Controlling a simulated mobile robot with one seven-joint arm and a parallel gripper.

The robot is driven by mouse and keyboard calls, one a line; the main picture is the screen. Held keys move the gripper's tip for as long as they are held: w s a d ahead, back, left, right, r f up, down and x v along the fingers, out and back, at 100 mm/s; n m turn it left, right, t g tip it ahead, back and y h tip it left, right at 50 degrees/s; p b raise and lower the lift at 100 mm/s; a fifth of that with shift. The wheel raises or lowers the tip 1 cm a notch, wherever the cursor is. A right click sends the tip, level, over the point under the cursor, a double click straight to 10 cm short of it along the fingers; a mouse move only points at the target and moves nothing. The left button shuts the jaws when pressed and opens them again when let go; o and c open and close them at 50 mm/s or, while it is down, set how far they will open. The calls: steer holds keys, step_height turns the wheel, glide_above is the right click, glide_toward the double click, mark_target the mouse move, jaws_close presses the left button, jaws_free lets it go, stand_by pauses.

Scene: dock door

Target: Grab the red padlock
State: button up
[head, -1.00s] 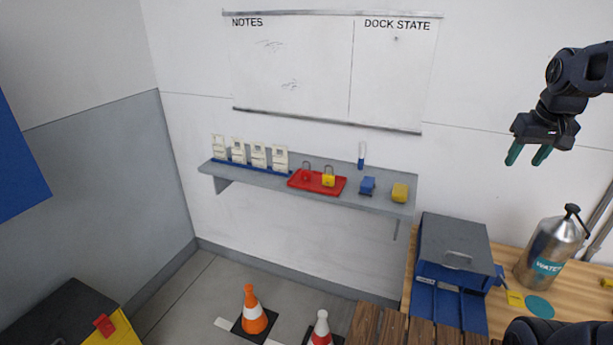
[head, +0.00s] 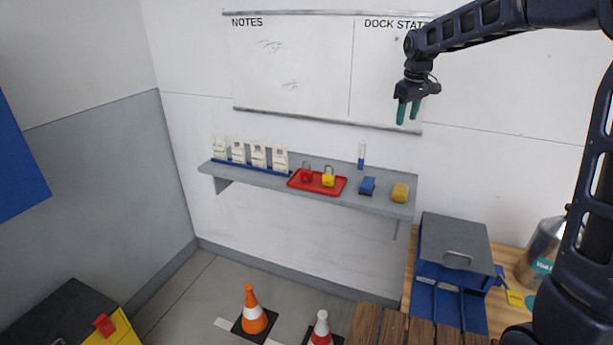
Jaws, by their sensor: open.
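The red padlock (head: 306,176) sits upright on the left part of a red tray (head: 318,189) on the grey wall shelf. A yellow padlock (head: 328,179) stands just right of it on the same tray. My gripper (head: 408,112) is open and empty, with its green fingers pointing down. In the picture it is above and to the right of the tray, in front of the whiteboard's lower right corner, well apart from the padlock.
A grey box (head: 458,242) and a steel bottle (head: 541,250) stand below right. Cones (head: 254,312) stand on the floor.

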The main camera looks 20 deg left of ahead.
steer(key=w+a+f+n, duration=0.1)
steer(key=a+f+n, duration=0.15)
steer(key=a, duration=0.55)
steer(key=w+a+f+n, duration=0.15)
steer(key=a+f, duration=0.25)
steer(key=a, duration=0.4)
steer(key=n+g, duration=0.2)
steer(key=n, duration=0.1)
glide_toward(306, 170)
steer(key=shift+w+h, duration=0.2)
steer(key=shift+h, duration=0.1)
steer(key=shift+a+f, duration=0.25)
steer(key=shift+f, duration=0.25)
steer(key=f, duration=1)
steer(key=shift+s+f, duration=0.1)
steer(key=shift+s, duration=0.15)
steer(key=shift+d, duration=0.1)
jaws_close()
